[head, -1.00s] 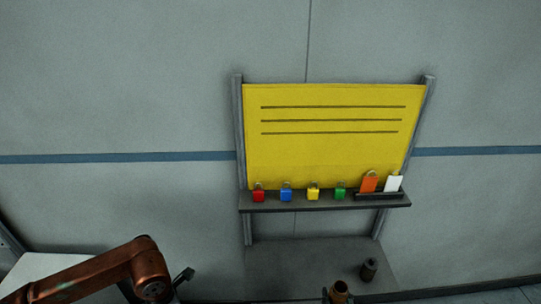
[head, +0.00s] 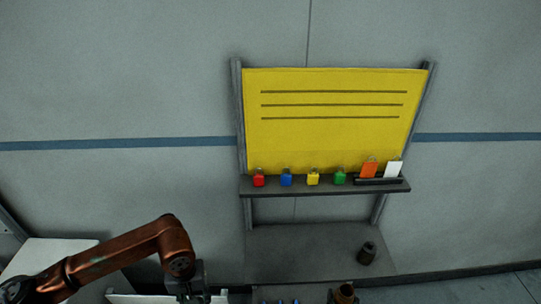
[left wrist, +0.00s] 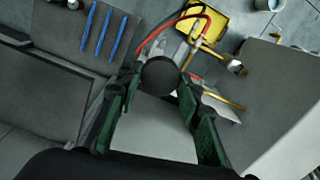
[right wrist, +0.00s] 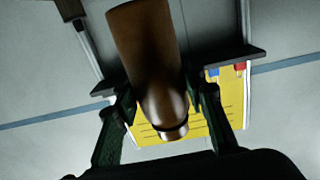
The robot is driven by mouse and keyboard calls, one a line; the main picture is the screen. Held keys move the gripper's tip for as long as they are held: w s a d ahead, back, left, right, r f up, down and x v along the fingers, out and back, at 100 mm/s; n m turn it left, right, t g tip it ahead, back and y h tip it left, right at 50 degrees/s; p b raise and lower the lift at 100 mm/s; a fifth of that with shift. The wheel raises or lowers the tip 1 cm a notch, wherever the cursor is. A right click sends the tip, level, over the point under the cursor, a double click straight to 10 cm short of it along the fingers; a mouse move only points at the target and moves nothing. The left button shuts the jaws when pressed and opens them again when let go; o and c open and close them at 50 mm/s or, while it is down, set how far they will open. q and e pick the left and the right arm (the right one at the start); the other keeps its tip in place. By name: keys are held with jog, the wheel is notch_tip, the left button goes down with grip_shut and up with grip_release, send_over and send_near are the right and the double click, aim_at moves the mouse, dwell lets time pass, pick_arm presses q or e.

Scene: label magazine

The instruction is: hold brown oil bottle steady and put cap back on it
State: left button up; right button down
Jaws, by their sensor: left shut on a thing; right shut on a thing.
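The brown oil bottle (right wrist: 150,45) is between the fingers of my right gripper (right wrist: 162,98), which is shut on it. Its brown top shows at the bottom edge of the head view (head: 344,293). My left gripper (left wrist: 158,88) is shut on a dark round piece, which looks like the cap (left wrist: 160,72), at its fingertips. In the head view the left gripper (head: 190,288) is low and left of the bottle, clearly apart from it. The cap is not clearly visible there, and most of the bottle is cut off below.
Above are a narrow shelf (head: 300,190) with coloured padlocks and tags, and a yellow board (head: 335,110). The left wrist view shows blue sticks (left wrist: 103,30), a yellow tray (left wrist: 207,22) and a red cable (left wrist: 190,18).

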pick_arm(q)
jog(key=shift+w+d+m, duration=0.1)
jog(key=shift+d+m, duration=0.1)
jog(key=shift+m, duration=1)
pick_arm(e)
jog(key=shift+s, duration=0.3)
jog(key=w+a+n+g+y, duration=0.2)
jog(key=w+a+n+y, duration=0.1)
jog(key=a, duration=0.4)
jog(key=w+a+r+n+g+y, duration=0.1)
jog(key=w+a+n+g+y, duration=0.1)
jog(key=a+n+y, duration=0.3)
jog(key=w+a+y, duration=0.1)
jog(key=a+y, duration=0.2)
jog(key=shift+w+a+y, duration=0.25)
jog(key=shift+w+y, duration=0.05)
jog(key=shift+w, duration=0.05)
pick_arm(q)
jog(key=w+d+r, duration=0.3)
jog(key=d+r, duration=0.5)
jog(key=d, duration=0.5)
jog(key=w+d+r, duration=0.3)
jog(key=d+r, duration=0.5)
jog(key=d, duration=0.5)
jog(key=shift+w+d+r+n, duration=0.3)
jog(key=shift+w+d+n, duration=0.05)
jog(key=shift+d+n, duration=0.05)
pick_arm(e)
jog(key=shift+r, duration=0.1)
